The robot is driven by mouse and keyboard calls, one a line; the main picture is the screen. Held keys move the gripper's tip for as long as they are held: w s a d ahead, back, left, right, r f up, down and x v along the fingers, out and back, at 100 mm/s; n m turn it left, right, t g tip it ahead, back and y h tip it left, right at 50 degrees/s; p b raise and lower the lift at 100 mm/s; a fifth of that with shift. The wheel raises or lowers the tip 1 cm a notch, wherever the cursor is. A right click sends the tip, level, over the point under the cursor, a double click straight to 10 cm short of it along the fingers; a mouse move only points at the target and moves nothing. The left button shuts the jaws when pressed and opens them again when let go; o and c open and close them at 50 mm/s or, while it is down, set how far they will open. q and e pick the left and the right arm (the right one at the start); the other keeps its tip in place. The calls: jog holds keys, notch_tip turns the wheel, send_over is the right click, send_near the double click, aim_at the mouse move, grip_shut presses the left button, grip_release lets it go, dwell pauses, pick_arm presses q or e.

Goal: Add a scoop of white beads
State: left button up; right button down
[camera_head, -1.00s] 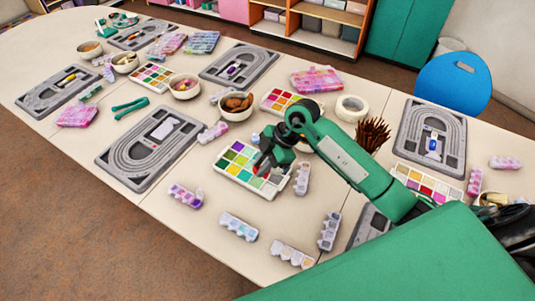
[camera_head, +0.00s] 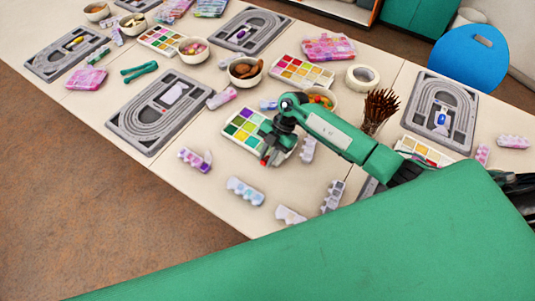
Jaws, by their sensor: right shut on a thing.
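My right gripper (camera_head: 272,157) reaches in from the right and hangs at the near right edge of a tray of square coloured compartments (camera_head: 236,133). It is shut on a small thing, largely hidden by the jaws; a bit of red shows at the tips. The tray has green, yellow, purple and pale squares; I cannot tell which hold white beads. A grey bead board (camera_head: 130,125) with a pale piece in its middle lies to the left. A scoop cannot be made out. My left gripper is not in view.
Small pale lidded boxes (camera_head: 245,191) lie along the near table edge. Another bead board (camera_head: 440,113) lies right. My green body covers the lower right.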

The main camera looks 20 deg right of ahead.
jog(key=shift+s+a+r+p, duration=0.15)
jog(key=shift+r+p, duration=0.2)
jog(key=shift+r, duration=0.25)
jog(key=shift+a+r+p, duration=0.1)
jog(key=shift+r+p, duration=0.25)
jog(key=shift+r, duration=0.2)
jog(key=t+h+p, duration=0.1)
jog(key=s+a+t+h+p, duration=0.1)
jog(key=h, duration=0.1)
jog(key=a+t+h, duration=0.1)
jog(key=shift+s+a+r+t+h+p, duration=0.2)
jog(key=shift+s+t+h+p, duration=0.1)
jog(key=shift+s+h+p, duration=0.1)
jog(key=shift+w, duration=0.1)
